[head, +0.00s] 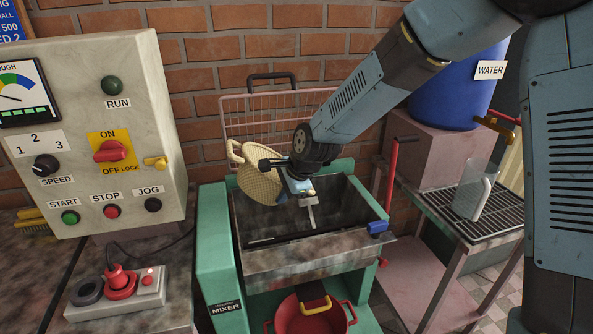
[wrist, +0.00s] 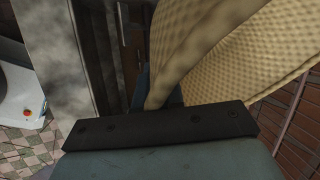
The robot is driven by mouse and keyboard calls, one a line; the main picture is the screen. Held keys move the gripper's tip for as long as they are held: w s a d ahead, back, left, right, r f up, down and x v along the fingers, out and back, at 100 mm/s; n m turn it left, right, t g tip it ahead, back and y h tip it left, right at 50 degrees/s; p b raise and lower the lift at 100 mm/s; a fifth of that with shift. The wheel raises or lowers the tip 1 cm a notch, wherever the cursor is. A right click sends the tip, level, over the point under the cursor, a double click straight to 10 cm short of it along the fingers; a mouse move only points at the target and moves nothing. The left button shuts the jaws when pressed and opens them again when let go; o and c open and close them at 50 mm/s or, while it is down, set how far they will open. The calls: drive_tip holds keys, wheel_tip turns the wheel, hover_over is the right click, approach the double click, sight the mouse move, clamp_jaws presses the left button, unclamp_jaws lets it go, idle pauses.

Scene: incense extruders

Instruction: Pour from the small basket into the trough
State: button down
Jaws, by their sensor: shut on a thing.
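The small basket (head: 262,174) is pale yellow and woven, with a loop handle at its upper left. It is tilted steeply on its side over the left back part of the trough. The trough (head: 285,262) is a grey metal bin on the green mixer, with dark stained inner walls. My gripper (head: 277,168) is shut on the basket, above the trough. In the wrist view the basket (wrist: 230,60) fills the upper right, and the trough's wall (wrist: 65,40) shows at the left. The basket's inside and any contents are hidden in the head view.
A control panel (head: 90,190) stands at the left. A wire guard (head: 245,115) rises behind the trough. A red lever (head: 391,170) is at its right. A rack (head: 480,225) holds a clear jug (head: 474,190) beside a blue water drum (head: 445,95). A red pan (head: 310,315) sits below.

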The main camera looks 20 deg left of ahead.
drive_tip(key=shift+t+h, duration=0.3)
drive_tip(key=shift+f+h, duration=0.2)
drive_tip(key=shift+h, duration=0.3)
drive_tip(key=shift+f+n+t+h, duration=0.3)
drive_tip(key=shift+t+h, duration=0.2)
drive_tip(key=shift+t, duration=0.1)
drive_tip(key=shift+f+h, duration=0.15)
drive_tip(key=shift+h, duration=0.25)
drive_tip(key=shift+d+f+t+h, duration=0.1)
drive_tip(key=shift+f+t+h, duration=0.2)
drive_tip(key=shift+t+h, duration=0.2)
drive_tip(key=shift+f+n, duration=0.1)
drive_tip(key=shift+n, duration=0.2)
drive_tip(key=shift+w+d+f+t+h, duration=0.15)
drive_tip(key=shift+d+f+t+h, duration=0.1)
drive_tip(key=shift+t+h, duration=0.25)
